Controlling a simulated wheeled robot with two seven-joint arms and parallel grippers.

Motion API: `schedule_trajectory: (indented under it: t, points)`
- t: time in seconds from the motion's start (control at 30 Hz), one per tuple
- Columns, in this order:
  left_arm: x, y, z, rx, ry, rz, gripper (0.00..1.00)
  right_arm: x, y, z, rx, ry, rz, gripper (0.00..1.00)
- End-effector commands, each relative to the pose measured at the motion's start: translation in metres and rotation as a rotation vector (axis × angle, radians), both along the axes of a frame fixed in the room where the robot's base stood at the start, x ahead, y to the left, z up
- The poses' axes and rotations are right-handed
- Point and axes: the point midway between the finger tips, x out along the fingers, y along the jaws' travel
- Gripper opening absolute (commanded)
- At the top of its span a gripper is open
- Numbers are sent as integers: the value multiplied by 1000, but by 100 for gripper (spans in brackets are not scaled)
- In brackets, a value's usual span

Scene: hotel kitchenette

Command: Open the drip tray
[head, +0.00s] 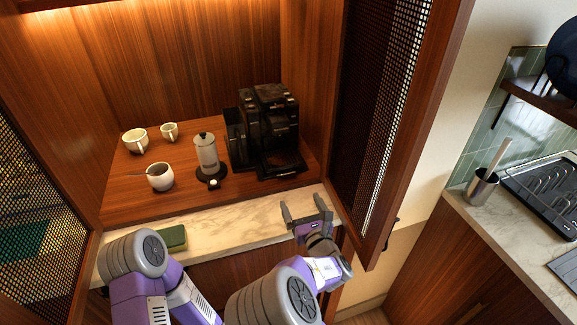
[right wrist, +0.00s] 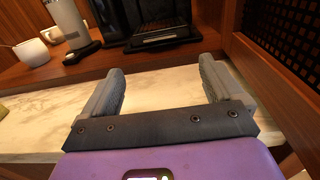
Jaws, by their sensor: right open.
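The black coffee machine (head: 268,130) stands in the wooden cabinet niche. Its drip tray (head: 281,163) is at the low front, with a dark grated top. The drip tray also shows in the right wrist view (right wrist: 163,39), beyond the fingers. My right gripper (head: 306,204) is open and empty over the marble ledge, in front of and a little right of the drip tray, apart from it. Its two grey fingers show spread in the right wrist view (right wrist: 160,82). My left gripper is not visible; only part of a grey and purple arm shows at the lower left.
A white sugar bowl (head: 160,177) and two cups (head: 134,141) (head: 169,131) sit further left. A mesh cabinet door (head: 385,120) stands open close on the right. A green item (head: 172,238) lies on the marble ledge (head: 235,222).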

Motion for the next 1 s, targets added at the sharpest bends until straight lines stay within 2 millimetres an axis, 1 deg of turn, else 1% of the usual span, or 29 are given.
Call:
schedule_trajectory:
  t: [0.17,0.27,0.5,0.7,0.83,1.0]
  points:
    - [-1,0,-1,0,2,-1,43,11,4,0,-2,-3,2,94]
    - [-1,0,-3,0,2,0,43,26,9,-1,-1,-3,2,94]
    - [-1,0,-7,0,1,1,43,67,21,-2,-1,0,0,94]
    - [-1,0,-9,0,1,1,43,95,30,-2,0,0,0,94]
    - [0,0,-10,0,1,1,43,106,34,-1,0,1,0,94]
    - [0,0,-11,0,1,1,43,113,36,-1,0,1,-1,94]
